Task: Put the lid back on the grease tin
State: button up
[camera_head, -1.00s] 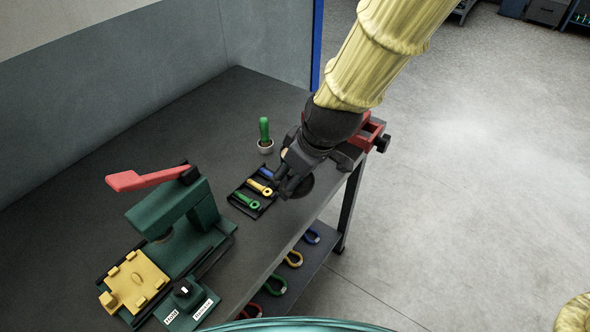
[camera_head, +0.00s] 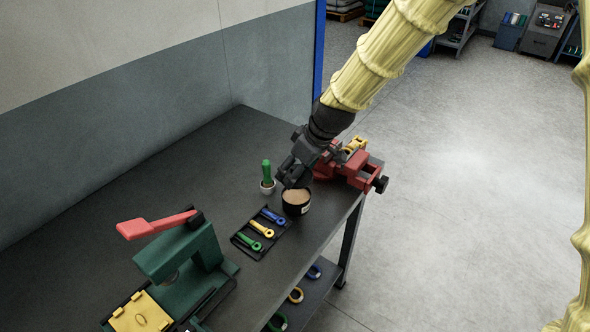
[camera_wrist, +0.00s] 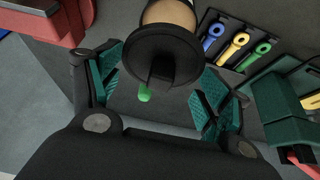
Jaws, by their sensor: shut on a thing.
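The grease tin (camera_head: 297,207) stands open on the bench, a dark round tin with tan grease inside. It also shows in the wrist view (camera_wrist: 170,12), partly hidden by the black lid (camera_wrist: 160,50). The lid is a round disc with a block-like grip on it. My gripper (camera_head: 294,176) is above and behind the tin in the head view, shut on the lid. In the wrist view the lid is between its teal-padded fingers (camera_wrist: 157,88); the exact contact is hard to see. In the head view the lid is hard to tell from the dark fingers.
A red vise (camera_head: 362,172) is right of the tin. A black tray of blue, yellow and green tools (camera_head: 262,230) lies in front. A green press with a red lever (camera_head: 185,255) is front left. The back-left bench is clear.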

jog(key=shift+f+b, duration=1.7)
jog(key=shift+f, duration=1.2)
jog(key=shift+r+p, duration=0.1)
jog(key=shift+p, duration=0.3)
jog(key=shift+f+p, duration=0.2)
jog(key=shift+p, duration=0.1)
dwell(0.7)
jog(key=o, duration=1.1)
jog(key=shift+r, duration=0.1)
jog(key=shift+s+r+p, duration=0.1)
jog(key=shift+r+p, duration=2.45)
jog(key=shift+r, duration=0.9)
